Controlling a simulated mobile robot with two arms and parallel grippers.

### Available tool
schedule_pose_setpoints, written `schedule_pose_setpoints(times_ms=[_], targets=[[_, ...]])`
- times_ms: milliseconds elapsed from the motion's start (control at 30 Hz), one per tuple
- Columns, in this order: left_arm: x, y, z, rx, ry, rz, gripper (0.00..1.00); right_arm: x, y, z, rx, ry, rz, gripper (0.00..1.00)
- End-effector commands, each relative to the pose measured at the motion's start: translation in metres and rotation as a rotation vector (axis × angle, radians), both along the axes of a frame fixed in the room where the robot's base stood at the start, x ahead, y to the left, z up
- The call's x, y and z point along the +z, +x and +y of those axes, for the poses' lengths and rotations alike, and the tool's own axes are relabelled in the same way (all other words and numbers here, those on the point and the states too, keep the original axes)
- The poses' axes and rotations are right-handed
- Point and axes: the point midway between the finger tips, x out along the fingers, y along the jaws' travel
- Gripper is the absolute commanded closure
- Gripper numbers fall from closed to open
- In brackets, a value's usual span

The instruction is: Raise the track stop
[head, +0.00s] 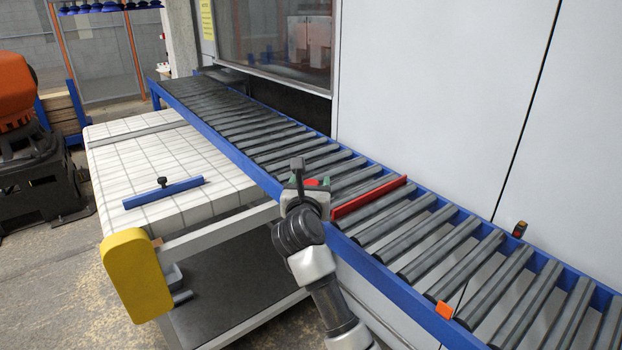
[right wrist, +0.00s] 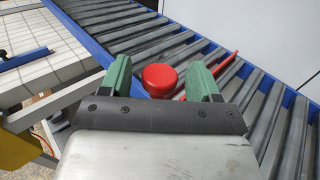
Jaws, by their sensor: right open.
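The track stop appears as a red bar (head: 370,196) lying across the roller conveyor; it also shows in part in the right wrist view (right wrist: 227,65). A round red knob (right wrist: 160,80) stands at the conveyor's near edge, at the near end of the bar. My right gripper (head: 309,184) is above that near rail. Its green fingers are open, one on each side of the knob in the right wrist view (right wrist: 160,77). I cannot tell whether they touch it. The gripper hides the near end of the bar in the head view. My left gripper is not in view.
A blue-railed roller conveyor (head: 440,262) runs along a white machine wall. A white gridded table (head: 215,187) stands at its left, with a blue bar (head: 163,193) with a black knob on it. A yellow padded block (head: 138,275) is at the table's front corner.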

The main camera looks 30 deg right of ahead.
Motion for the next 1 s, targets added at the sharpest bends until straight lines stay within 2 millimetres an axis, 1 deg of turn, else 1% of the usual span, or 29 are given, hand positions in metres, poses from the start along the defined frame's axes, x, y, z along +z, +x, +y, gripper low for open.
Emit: schedule_pose_setpoints(times_ms=[133, 400, 433, 800, 833, 933, 1000], targets=[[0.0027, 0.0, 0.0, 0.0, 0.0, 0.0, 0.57, 0.0007, 0.0075, -0.0068, -0.001, 0.001, -0.001, 0.38], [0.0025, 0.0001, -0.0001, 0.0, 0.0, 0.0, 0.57, -0.0002, 0.0086, -0.0078, 0.0, 0.001, -0.001, 0.38], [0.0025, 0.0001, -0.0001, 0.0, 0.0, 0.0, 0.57, -0.0002, 0.0086, -0.0078, 0.0, 0.001, -0.001, 0.4], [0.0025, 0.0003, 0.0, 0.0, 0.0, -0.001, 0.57, -0.0003, 0.0085, -0.0075, 0.0, 0.0, 0.0, 0.96], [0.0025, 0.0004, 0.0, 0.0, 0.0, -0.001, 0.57, -0.0003, 0.0085, -0.0075, 0.0, 0.0, 0.0, 1.0], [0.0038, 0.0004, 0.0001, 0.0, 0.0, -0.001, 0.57, 0.0011, 0.0085, -0.0073, 0.0, 0.0, 0.0, 1.0], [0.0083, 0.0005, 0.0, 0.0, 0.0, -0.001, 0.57, 0.0061, 0.0085, -0.0073, 0.0, 0.001, -0.001, 1.0]])
